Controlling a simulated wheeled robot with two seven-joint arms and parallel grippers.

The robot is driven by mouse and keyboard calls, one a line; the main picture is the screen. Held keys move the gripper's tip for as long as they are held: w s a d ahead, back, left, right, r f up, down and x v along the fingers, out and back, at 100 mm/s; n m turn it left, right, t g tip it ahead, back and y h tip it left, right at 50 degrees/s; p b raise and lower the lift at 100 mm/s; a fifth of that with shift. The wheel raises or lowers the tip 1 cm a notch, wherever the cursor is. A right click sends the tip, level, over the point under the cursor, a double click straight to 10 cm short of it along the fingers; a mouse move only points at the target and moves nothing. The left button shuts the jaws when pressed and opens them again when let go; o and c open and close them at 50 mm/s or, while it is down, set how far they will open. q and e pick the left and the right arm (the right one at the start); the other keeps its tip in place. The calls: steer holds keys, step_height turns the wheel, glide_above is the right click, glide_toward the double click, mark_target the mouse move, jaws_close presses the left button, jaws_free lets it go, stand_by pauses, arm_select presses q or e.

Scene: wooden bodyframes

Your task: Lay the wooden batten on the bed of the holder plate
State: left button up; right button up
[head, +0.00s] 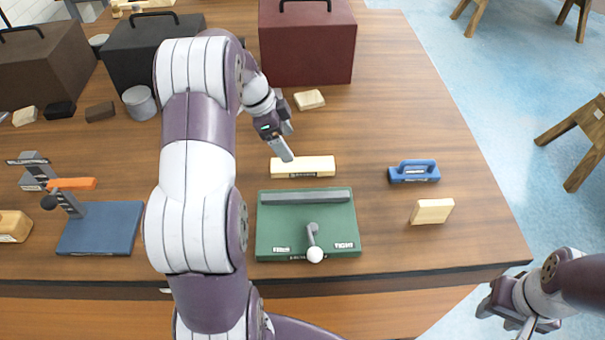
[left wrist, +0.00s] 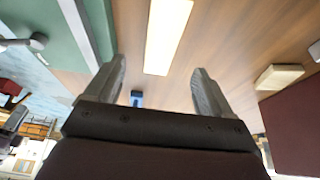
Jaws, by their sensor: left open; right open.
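The pale wooden batten (head: 303,167) lies on the table just behind the green holder plate (head: 283,236). My left gripper (head: 285,150) is open and empty above the batten's left end. In the left wrist view the batten (left wrist: 168,35) lies ahead of the open fingers (left wrist: 158,90), not between them. My right gripper (head: 515,312) is off the table's front right edge; its fingers are small and partly hidden.
A blue-handled block (head: 414,173) and a light wood block (head: 432,211) lie right of the plate. Another wood block (head: 309,99) lies behind. Dark red (head: 307,45) and black (head: 140,60) boxes stand at the back. A blue plate with a clamp (head: 100,228) is at left.

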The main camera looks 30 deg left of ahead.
mark_target(302, 164)
arm_select(q)
steer(key=b+x, duration=0.1)
steer(key=x, duration=0.2)
steer(key=shift+w+f, duration=0.1)
steer(key=shift+f, duration=0.25)
steer(key=shift+w+d+f, duration=0.1)
steer(key=shift+d+f, duration=0.1)
steer(key=x, duration=0.4)
steer(key=shift+w+p, duration=0.1)
steer(key=shift+p, duration=0.25)
steer(key=shift+w+d+f, duration=0.1)
steer(key=shift+f, duration=0.2)
steer(key=c, duration=1.3)
steer(key=r, duration=0.3)
steer(key=r+b, duration=0.1)
steer(key=shift+d+r, duration=0.25)
steer(key=shift+d, duration=0.05)
steer(key=d+r, duration=0.6)
steer(key=d, duration=0.5)
steer(key=shift+r+b, duration=0.25)
steer(key=shift+b, duration=0.1)
arm_select(e)
step_height(302, 164, down, 4)
steer(key=shift+r, duration=0.1)
